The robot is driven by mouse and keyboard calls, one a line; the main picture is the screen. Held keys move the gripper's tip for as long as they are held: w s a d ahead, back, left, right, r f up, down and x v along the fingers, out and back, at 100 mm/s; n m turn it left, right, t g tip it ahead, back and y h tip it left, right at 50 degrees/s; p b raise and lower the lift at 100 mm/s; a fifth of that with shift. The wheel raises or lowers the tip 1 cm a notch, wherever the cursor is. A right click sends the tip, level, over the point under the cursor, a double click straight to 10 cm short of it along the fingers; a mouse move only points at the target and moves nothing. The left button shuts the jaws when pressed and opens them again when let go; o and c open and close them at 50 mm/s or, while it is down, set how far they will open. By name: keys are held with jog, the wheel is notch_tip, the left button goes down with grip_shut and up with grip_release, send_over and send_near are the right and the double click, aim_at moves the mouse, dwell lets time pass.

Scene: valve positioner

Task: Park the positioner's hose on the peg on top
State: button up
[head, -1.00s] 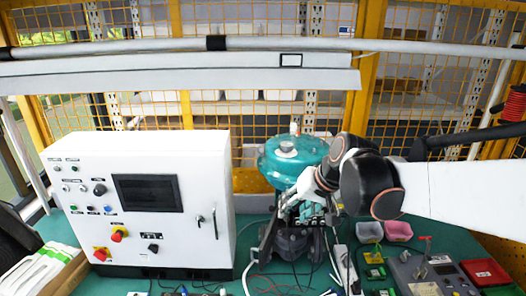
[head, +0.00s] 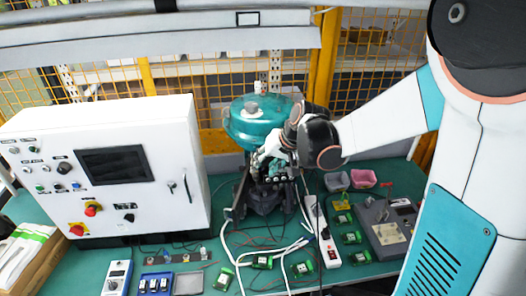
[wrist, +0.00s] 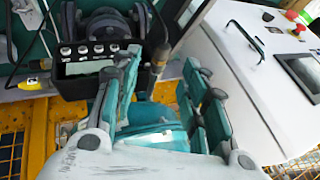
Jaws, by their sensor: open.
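The positioner, a dark box with several round fittings (wrist: 98,66), is below the actuator. A dark hose with a brownish end (wrist: 158,58) is beside the box in the wrist view. My gripper (wrist: 163,64) is open, its fingers pointing at the positioner. The hose end shows between the fingertips; contact is unclear. In the head view my wrist hides part of the positioner.
A white control cabinet (head: 105,165) stands close on the left. A white power strip (head: 322,235), loose cables and several green boards (head: 262,262) lie on the bench in front. Two small bins (head: 337,181) and a grey device (head: 385,225) are to the right.

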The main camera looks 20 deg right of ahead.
aim_at(257, 173)
jog(key=shift+x, duration=2.5)
grip_shut()
